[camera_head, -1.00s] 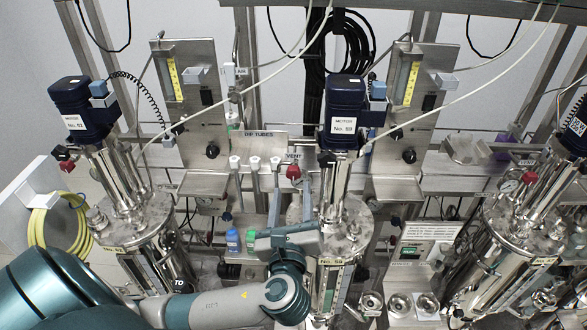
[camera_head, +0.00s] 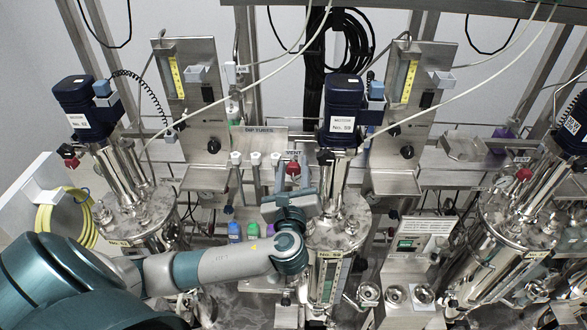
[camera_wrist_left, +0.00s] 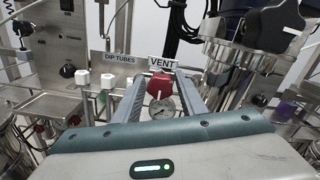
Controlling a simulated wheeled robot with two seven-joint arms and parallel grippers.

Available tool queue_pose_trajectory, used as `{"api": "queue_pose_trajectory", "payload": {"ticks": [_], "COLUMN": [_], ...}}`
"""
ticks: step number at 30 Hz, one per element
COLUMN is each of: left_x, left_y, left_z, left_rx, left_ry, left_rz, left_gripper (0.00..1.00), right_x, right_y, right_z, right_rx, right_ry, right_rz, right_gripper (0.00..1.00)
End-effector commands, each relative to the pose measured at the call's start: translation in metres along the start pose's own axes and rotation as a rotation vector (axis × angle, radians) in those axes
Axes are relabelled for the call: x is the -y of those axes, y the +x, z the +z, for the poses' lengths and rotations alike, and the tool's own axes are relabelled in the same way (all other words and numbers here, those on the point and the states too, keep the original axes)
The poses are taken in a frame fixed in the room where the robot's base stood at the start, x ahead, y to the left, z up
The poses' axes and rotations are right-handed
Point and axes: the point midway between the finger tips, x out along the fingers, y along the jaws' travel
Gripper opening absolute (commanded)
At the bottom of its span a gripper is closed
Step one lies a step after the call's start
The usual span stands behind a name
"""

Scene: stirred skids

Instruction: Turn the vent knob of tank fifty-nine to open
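My left gripper (camera_head: 291,187) points at the knob from the front. Its two fingers (camera_wrist_left: 160,92) are apart, one on each side of the knob in the wrist view. I cannot tell whether they touch it. My right gripper is not in view.
White-capped dip tubes (camera_head: 255,159) stand just left of the knob. Tank sixty-two's side holds another motor (camera_head: 82,108) at left; a third tank (camera_head: 520,225) is at right. Pale hoses cross above.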

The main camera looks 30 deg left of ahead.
Motion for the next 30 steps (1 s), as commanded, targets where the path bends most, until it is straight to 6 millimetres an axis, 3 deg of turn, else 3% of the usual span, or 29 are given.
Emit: {"api": "queue_pose_trajectory", "payload": {"ticks": [1,3,4,17,30], "left_x": [0.0,0.0,0.0,-0.001,-0.001], "left_y": [0.0,0.0,0.0,-0.001,-0.001], "left_z": [0.0,0.0,0.0,-0.001,-0.003], "left_rx": [0.0,0.0,0.0,-0.001,-0.004], "left_ry": [0.0,0.0,0.0,-0.05,-0.341], "left_rz": [0.0,0.0,0.0,0.001,0.003], "left_gripper": [0.24,0.07,0.04,0.04,0.04], "right_x": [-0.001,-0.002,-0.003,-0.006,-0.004], "right_y": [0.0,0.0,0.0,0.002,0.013], "right_z": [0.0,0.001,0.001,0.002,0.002], "right_rx": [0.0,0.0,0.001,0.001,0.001], "right_ry": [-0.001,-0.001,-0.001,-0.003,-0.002], "right_rz": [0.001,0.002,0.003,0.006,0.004], "right_gripper": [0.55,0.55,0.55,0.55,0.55]}}
